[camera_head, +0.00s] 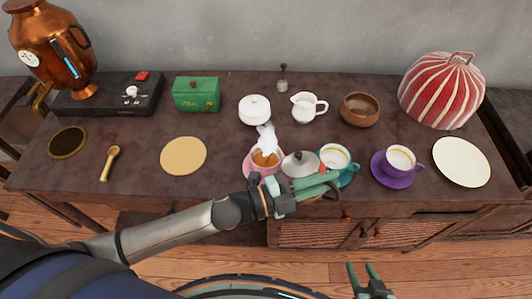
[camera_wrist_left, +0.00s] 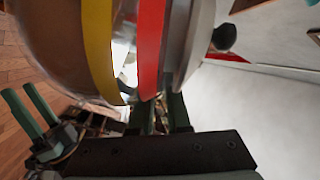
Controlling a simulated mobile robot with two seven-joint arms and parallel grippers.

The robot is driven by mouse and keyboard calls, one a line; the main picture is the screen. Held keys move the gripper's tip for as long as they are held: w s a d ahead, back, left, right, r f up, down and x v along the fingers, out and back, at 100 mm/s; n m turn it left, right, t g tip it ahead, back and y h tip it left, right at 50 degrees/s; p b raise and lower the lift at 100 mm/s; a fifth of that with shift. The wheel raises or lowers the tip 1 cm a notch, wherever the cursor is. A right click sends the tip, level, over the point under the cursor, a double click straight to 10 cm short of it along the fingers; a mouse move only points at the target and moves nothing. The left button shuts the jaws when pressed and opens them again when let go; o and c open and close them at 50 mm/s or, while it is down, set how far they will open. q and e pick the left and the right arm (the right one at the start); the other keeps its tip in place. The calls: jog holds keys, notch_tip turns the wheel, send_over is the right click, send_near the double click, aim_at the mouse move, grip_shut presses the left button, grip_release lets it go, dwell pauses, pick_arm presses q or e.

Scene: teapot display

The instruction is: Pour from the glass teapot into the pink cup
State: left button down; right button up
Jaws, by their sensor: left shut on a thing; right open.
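The glass teapot, with its grey lid (camera_head: 300,164), is held over the front edge of the counter, just right of the pink cup (camera_head: 250,163). In the left wrist view the teapot (camera_wrist_left: 60,35) fills the upper left, with yellow and red bands. My left gripper (camera_head: 318,188) is shut on it; its fingers also show in the wrist view (camera_wrist_left: 160,115). The pink cup holds brown liquid, with white steam above it. I cannot tell how far the teapot tilts; its spout is not clear. My right gripper (camera_head: 366,276) is open and empty, low in front of the counter.
A teal cup (camera_head: 347,175) stands close right of the teapot, then a purple cup (camera_head: 416,168) on a saucer and a cream plate (camera_head: 461,162). A white lidded pot (camera_head: 254,110) and a white creamer (camera_head: 304,107) stand behind. A round tan mat (camera_head: 183,156) lies left.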

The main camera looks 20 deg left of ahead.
aim_at(332, 201)
pick_arm(q)
jog(key=shift+w+a+r+n+t, duration=0.3)
jog(key=shift+a+r+n, duration=0.15)
jog(key=shift+r, duration=0.35)
dwell(2.8)
jog(key=d+f+m, duration=0.1)
jog(key=s+d+f+m, duration=0.1)
jog(key=f, duration=0.1)
jog(key=s+d+f+m+g, duration=0.1)
jog(key=d+f, duration=0.1)
jog(key=shift+f+y, duration=0.25)
jog(key=shift+y, duration=0.15)
jog(key=shift+s+d+f+m, duration=0.1)
jog(key=shift+f+m, duration=0.3)
jog(key=shift+m, duration=0.05)
jog(key=shift+s+d+f+m+y+p, duration=0.2)
jog(key=shift+d+f+m+y+p, duration=0.2)
jog(key=shift+p, duration=0.1)
